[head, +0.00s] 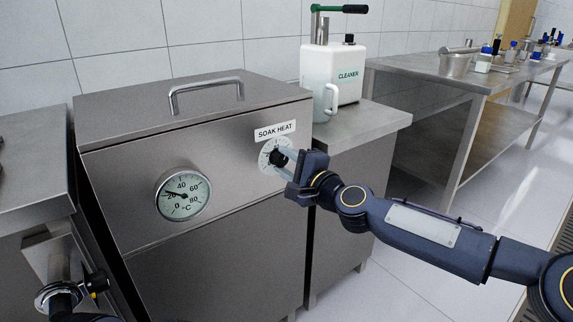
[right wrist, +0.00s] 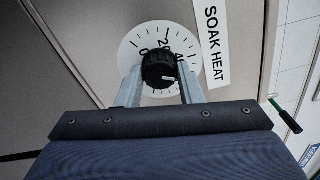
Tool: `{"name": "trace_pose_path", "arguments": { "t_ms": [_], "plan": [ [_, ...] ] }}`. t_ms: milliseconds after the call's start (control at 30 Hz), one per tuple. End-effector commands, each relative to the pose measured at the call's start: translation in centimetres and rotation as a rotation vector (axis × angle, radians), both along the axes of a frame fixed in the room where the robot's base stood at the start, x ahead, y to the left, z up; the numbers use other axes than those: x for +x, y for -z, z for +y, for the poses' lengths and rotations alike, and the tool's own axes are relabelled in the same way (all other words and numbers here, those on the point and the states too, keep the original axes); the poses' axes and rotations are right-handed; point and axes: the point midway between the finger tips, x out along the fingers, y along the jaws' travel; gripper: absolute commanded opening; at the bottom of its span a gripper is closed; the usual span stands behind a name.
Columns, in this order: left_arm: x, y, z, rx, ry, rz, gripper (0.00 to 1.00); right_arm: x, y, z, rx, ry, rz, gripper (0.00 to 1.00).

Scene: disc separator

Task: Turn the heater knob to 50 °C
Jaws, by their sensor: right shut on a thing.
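The heater knob (right wrist: 158,70) is black and sits on a white round dial (head: 268,158) under the SOAK HEAT label (head: 275,131). The dial numbers 0, 20 and 40 show in the right wrist view; the others are hidden. A small white mark shows on the knob, but I cannot tell which number it points at. My right gripper (head: 283,164) reaches in from the right and is shut on the knob, with a finger on each side, also in the right wrist view (right wrist: 160,90). The round thermometer gauge (head: 184,194) has its needle near 20.
The steel tank (head: 240,220) carries the dial and has a lid handle (head: 206,90) on top. A white CLEANER container (head: 348,75) and a white jug (head: 318,85) stand on the bench at right.

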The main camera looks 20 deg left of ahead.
Motion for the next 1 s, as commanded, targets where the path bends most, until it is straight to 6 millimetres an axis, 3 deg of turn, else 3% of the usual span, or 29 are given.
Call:
{"name": "trace_pose_path", "arguments": {
  "t_ms": [667,700,833,1000],
  "plan": [
    [0.00,0.16,0.00,0.000,0.000,0.000,0.36,-0.13,0.25,0.11,0.031,-0.004,0.048,0.11],
    [0.00,0.16,0.00,0.000,0.000,0.000,0.36,-0.12,0.24,0.11,0.032,-0.004,0.048,0.39],
    [0.00,0.16,0.00,0.000,0.000,0.000,0.36,-0.08,0.17,0.08,0.032,-0.003,0.046,0.55],
    [0.00,0.15,0.00,0.000,0.000,0.000,0.36,-0.05,0.09,0.05,0.033,-0.001,0.045,0.55]
  ]
}}
